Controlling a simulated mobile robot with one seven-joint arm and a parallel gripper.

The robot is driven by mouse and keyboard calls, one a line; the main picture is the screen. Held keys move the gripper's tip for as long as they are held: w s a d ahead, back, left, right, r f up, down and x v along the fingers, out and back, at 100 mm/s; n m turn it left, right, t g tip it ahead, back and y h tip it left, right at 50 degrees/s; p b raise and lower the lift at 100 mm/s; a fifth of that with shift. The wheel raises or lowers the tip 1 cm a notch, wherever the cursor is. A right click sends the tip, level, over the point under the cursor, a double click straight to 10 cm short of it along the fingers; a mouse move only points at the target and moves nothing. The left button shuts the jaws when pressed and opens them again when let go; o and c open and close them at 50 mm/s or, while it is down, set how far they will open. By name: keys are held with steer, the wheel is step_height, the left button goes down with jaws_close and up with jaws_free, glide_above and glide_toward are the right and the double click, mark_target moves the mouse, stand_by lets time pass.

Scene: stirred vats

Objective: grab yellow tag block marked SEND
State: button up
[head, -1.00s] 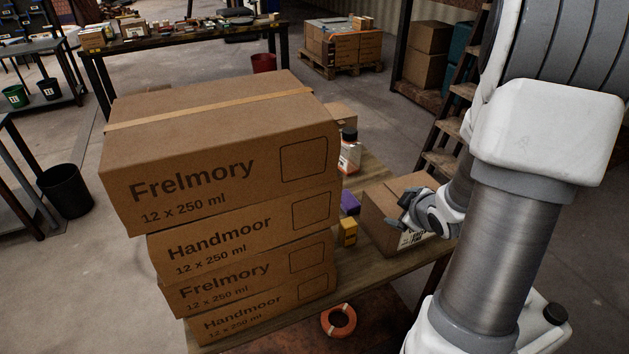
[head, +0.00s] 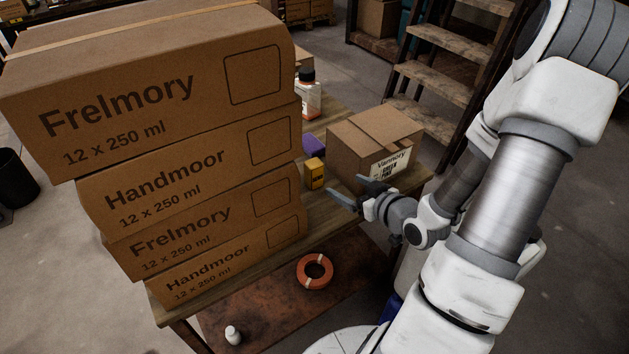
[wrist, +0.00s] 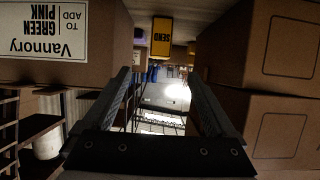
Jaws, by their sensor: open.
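The yellow tag block (head: 314,174) stands on the wooden table just right of the stacked cartons in the head view. In the wrist view, which looks upside down, the yellow block (wrist: 161,38) shows near the top centre with SEND on its dark label. My gripper (head: 346,190) is open and empty, a little right of and in front of the block, with clear space between. In the wrist view its two fingers (wrist: 162,80) are spread apart, and the block appears beyond them, between their directions.
Tall stacked cartons (head: 190,190) stand close left of the block. A Vannory carton (head: 372,140) stands right, near my gripper. A purple block (head: 313,146) and a black-capped bottle (head: 308,95) stand behind. An orange ring (head: 314,271) and a white bottle (head: 233,335) are on the lower shelf.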

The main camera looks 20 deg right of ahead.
mark_target(318, 170)
steer(key=b+x, duration=0.6)
steer(key=x, duration=0.4)
steer(key=shift+w+a+f, duration=0.15)
steer(key=shift+f, duration=0.05)
steer(key=shift+b+x, duration=1.15)
steer(key=shift+x, duration=1.7)
steer(key=shift+w+r, duration=0.1)
steer(key=shift+r, duration=0.15)
jaws_close()
